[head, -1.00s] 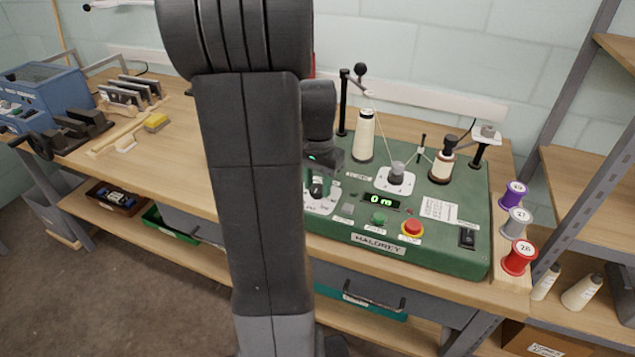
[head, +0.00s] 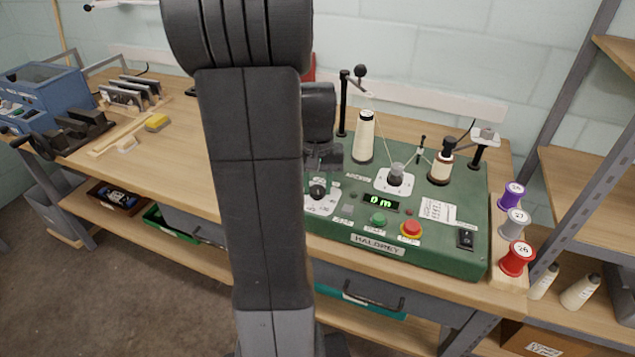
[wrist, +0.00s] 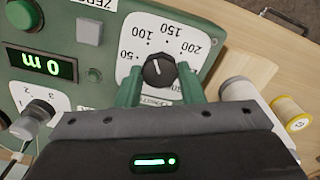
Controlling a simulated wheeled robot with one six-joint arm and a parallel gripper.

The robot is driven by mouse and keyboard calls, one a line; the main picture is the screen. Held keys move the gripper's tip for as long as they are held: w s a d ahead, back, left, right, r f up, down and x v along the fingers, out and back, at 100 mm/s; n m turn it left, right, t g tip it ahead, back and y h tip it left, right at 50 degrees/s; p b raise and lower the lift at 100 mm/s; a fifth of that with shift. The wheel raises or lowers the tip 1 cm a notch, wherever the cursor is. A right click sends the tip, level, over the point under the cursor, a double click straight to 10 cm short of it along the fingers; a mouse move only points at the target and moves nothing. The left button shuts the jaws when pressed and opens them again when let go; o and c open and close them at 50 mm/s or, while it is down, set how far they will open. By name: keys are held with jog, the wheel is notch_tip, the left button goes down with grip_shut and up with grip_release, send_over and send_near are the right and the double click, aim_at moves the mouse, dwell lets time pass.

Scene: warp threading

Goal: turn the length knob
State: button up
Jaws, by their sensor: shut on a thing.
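The length knob (wrist: 158,70) is a black round knob with a white pointer mark, on a white dial plate (wrist: 180,27) printed 50, 100, 150 and 200. In the wrist view its pointer faces up, tilted slightly left. My gripper (wrist: 160,75) has its two green fingers on either side of the knob, shut on it. In the head view the knob (head: 318,191) shows at the left of the green machine (head: 470,205), just below my dark gripper body; the fingertips are hard to make out there. The display (head: 380,202) reads 0 m.
A green button (head: 379,220), a red stop button (head: 411,228) and a grey selector knob (head: 396,173) are on the same panel. A cream yarn cone (head: 365,137) and thread guide posts stand behind. Coloured spools (head: 515,257) stand at the right edge.

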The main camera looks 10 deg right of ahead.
aim_at(318, 189)
jog(key=shift+n, duration=1.1)
jog(key=o, duration=1)
notch_tip(318, 189, up, 14)
jog(key=shift+f, duration=0.1)
